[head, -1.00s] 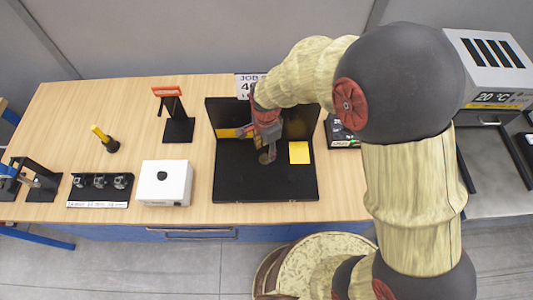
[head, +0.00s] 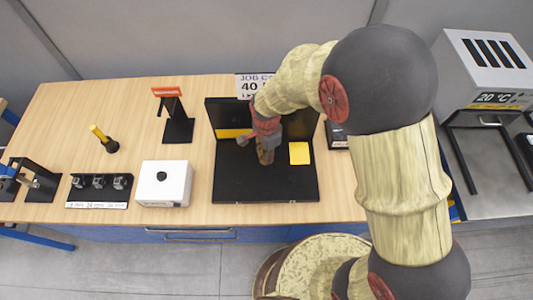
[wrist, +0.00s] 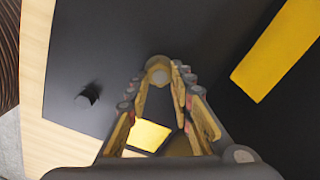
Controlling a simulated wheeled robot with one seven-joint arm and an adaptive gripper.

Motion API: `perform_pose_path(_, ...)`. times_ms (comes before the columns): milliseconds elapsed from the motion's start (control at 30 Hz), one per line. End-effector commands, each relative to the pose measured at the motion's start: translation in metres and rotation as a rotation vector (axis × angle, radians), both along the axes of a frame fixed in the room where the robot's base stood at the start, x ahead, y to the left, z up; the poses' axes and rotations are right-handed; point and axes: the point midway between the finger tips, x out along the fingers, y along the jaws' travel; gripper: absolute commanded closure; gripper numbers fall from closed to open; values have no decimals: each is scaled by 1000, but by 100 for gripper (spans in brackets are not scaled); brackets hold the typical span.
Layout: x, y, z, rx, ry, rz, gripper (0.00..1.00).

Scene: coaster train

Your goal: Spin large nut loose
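My gripper (head: 255,148) is low over the black base plate (head: 232,187), in front of its upright back panel (head: 213,105). In the wrist view, its fingers (wrist: 159,92) slant inward to a rounded grey-tan piece (wrist: 158,68) at the tips. I cannot tell whether that piece is the large nut or part of the fingers. A dark tan shape (wrist: 178,144) is partly hidden between the fingers. The large nut cannot be made out clearly in the head view, where my gripper and arm cover the middle of the plate.
A yellow square (head: 299,153) lies on the plate's right side. A short black peg (wrist: 88,95) shows in the wrist view. Left are a white box (head: 165,182), a socket rack (head: 99,189), a black stand (head: 178,120) and a yellow-handled tool (head: 104,139). Bare wood lies between them.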

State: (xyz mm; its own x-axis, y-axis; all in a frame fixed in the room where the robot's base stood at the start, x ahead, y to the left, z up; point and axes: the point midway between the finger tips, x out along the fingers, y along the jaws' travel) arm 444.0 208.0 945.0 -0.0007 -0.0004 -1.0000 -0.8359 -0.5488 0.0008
Motion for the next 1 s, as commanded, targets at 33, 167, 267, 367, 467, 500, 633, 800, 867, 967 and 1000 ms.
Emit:
perform_pose_path(33, 0, 0, 0, 1, -1, 0, 83)
perform_pose_path(167, 0, 0, 0, 1, -1, 0, 90)
perform_pose_path(267, 0, 0, 0, 1, -1, 0, 96)
perform_pose_path(367, 0, 0, 0, 1, -1, 0, 100)
perform_pose_path(467, 0, 0, 0, 1, -1, 1, 100)
perform_pose_path(500, 0, 0, 0, 1, -1, 3, 100)
perform_pose_path(633, 1, 0, 0, 1, -1, 22, 100)
perform_pose_path(800, 1, 1, 1, 1, -1, 89, 100)
perform_pose_path(867, 1, 1, 1, 1, -1, 126, 100)
perform_pose_path(967, 2, 1, 1, 1, -1, 200, 100)
perform_pose_path(1000, 2, 1, 1, 1, -1, 234, 100)
